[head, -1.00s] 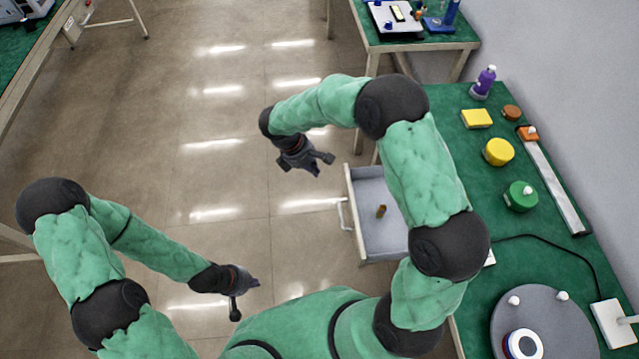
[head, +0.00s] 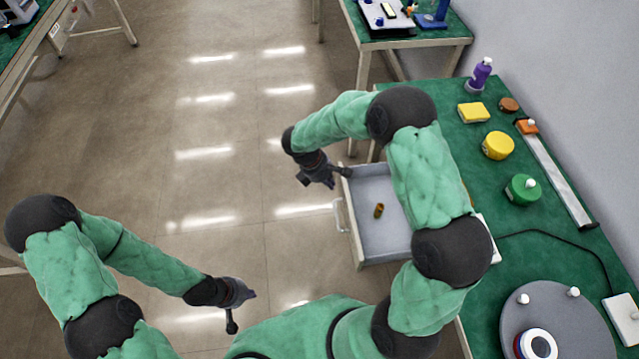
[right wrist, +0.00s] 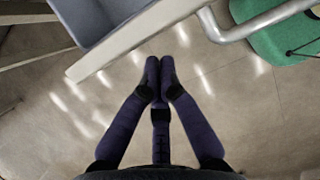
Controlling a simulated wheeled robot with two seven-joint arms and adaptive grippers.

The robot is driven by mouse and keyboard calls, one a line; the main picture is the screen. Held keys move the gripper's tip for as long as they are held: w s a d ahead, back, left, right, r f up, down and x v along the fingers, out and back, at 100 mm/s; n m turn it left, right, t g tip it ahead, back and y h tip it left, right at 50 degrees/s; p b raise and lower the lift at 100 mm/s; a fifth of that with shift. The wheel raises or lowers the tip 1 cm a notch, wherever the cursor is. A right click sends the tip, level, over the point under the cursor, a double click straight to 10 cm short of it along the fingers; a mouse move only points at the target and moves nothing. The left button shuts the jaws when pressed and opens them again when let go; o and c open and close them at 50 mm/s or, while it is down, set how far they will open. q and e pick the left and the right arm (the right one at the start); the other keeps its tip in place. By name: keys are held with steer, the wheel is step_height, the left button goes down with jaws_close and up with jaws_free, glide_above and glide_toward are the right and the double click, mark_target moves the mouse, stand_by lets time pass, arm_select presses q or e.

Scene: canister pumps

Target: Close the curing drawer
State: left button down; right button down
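The curing drawer (head: 350,238) is pulled out from the green-topped workbench on the right; its pale front and bar handle (head: 338,218) face left. A small brown-orange object (head: 379,210) lies on its floor. My right gripper (head: 340,176) is beside the far front corner of the drawer, empty. In the right wrist view its fingertips (right wrist: 160,65) meet, apart in the picture from the drawer front (right wrist: 130,42) and the handle (right wrist: 245,24). My left gripper (head: 242,308) hangs over bare floor, away from the drawer; its finger opening is unclear.
The workbench (head: 550,235) carries a purple bottle (head: 481,75), yellow and green pieces, a metal rail (head: 556,178) and a grey round plate (head: 560,318). Another bench (head: 410,42) stands behind. The floor left of the drawer is clear. My right arm hides part of the drawer and bench.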

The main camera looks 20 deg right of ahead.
mark_target(388, 184)
steer(key=shift+d, duration=0.25)
